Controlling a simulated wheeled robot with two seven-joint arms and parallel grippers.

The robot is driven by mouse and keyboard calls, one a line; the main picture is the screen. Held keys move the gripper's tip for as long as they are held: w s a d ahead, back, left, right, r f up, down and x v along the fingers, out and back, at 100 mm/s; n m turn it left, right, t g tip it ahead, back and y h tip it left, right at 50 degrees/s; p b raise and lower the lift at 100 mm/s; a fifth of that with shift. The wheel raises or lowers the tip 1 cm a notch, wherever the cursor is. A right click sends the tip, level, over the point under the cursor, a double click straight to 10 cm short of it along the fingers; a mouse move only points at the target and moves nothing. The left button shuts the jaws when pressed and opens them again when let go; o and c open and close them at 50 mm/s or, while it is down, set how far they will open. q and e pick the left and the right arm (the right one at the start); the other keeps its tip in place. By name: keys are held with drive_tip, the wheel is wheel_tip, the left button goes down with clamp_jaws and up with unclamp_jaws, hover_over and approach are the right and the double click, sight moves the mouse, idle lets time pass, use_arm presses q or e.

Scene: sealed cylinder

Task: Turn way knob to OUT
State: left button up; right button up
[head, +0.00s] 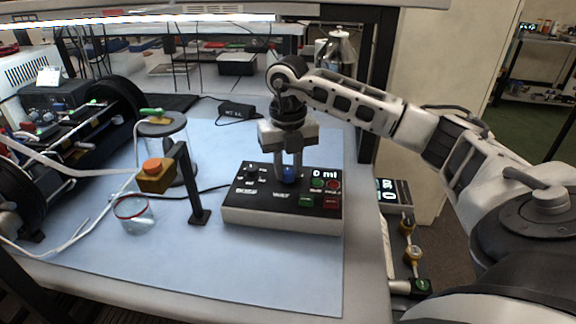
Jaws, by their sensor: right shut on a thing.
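A control box (235,215) with a black top and pale sides sits on the blue mat (290,275). Its top carries a blue knob (289,175), a black knob (251,172) to the left, and a display (325,174) reading "0 ml". My right gripper (289,173) points down from above, shut on the blue knob, with a finger on each side. The lettering below the knobs is too small to read surely, and the blue knob's pointer is hidden. My left gripper is out of view.
A clear cylinder (163,140) with a green top valve stands left of the box. An orange-and-yellow block (155,175) on a black post and a red-rimmed beaker (134,213) stand nearer. A black adapter (240,110) lies behind. The mat in front is clear.

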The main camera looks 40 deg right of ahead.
drive_tip(key=n, duration=0.5)
drive_tip(key=shift+n, duration=0.3)
use_arm(q)
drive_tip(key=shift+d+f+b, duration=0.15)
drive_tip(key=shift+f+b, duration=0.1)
drive_tip(key=shift+b, duration=0.2)
use_arm(e)
drive_tip(key=n, duration=0.5)
drive_tip(key=shift+r, duration=0.1)
drive_tip(key=shift+n, duration=0.3)
drive_tip(key=o, duration=1)
wheel_tip(320, 180, up, 9)
wheel_tip(320, 180, up, 6)
drive_tip(key=p, duration=0.2)
hover_over(288, 171)
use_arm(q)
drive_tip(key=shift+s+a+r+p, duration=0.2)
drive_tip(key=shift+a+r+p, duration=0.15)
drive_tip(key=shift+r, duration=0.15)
use_arm(e)
drive_tip(key=shift+r, duration=0.5)
